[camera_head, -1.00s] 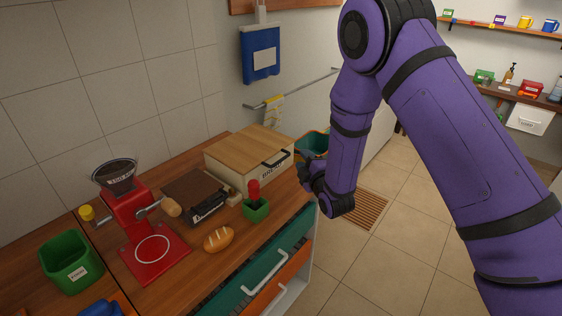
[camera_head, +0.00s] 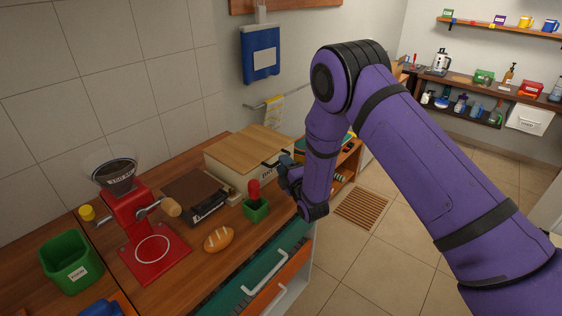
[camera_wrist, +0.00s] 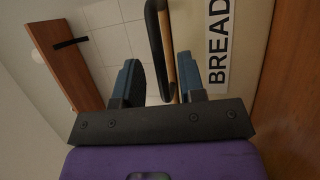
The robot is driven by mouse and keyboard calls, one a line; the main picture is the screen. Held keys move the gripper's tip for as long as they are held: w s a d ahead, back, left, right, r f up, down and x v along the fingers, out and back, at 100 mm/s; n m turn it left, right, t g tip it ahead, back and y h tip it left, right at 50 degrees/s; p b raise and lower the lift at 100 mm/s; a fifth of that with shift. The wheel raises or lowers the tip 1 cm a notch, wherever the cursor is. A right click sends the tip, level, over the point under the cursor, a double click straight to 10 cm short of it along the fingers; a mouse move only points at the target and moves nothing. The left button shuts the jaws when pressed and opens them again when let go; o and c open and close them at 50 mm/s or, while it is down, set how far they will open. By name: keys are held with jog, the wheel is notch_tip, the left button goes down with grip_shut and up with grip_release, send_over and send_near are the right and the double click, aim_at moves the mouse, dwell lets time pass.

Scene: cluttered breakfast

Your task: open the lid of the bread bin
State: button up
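The bread bin (camera_head: 224,170) is a cream box with a wooden lid (camera_head: 245,149) that lies shut on top. A black bar handle (camera_wrist: 158,45) is on the lid's front edge. The front label BREAD (camera_wrist: 217,40) is partly hidden by my gripper in the head view and stands to the right in the wrist view. My gripper (camera_head: 284,171) is at the bin's front right. In the wrist view my gripper (camera_wrist: 160,82) has its two blue fingers apart, with the handle between or just beyond them. I cannot tell whether they touch it.
Open floor lies to the right.

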jog(key=shift+x, duration=1.15)
grip_shut()
jog(key=shift+r, duration=0.1)
